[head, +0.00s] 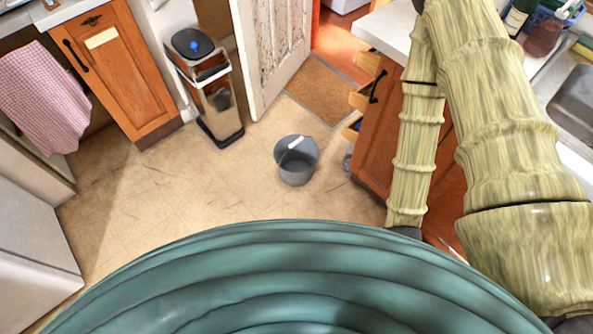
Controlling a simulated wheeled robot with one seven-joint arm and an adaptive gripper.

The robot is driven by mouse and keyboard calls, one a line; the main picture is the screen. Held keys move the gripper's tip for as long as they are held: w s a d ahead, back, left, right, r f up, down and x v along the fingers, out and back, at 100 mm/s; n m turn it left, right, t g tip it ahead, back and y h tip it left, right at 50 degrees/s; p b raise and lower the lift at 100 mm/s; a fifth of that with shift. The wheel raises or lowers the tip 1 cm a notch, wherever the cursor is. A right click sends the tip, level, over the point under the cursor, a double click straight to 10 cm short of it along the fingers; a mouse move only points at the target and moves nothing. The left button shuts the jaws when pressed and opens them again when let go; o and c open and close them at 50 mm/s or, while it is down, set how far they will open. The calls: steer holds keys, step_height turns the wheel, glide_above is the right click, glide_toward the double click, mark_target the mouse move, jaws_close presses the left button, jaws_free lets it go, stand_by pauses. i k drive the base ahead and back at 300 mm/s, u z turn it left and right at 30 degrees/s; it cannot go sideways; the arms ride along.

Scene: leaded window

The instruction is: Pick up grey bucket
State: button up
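The grey bucket (296,172) stands upright on the tiled floor, near the middle of the head view. A light-coloured handle or grip (292,144) shows across its open top. Its inside looks dark and seems empty. My arm comes down the right side of the view, apart from the bucket. My gripper cannot be made out in this view. Nothing touches the bucket from above.
A tall bin (209,88) stands behind and left of the bucket. An open door (272,55) and a brown mat (321,90) lie behind it. A wooden cabinet (377,140) is close on the right. The floor (180,190) left of the bucket is clear.

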mark_target(293, 146)
steer(key=z, duration=0.05)
steer(key=k, duration=0.5)
steer(key=u, duration=1.15)
steer(key=i, duration=1.1)
steer(key=z, duration=1.5)
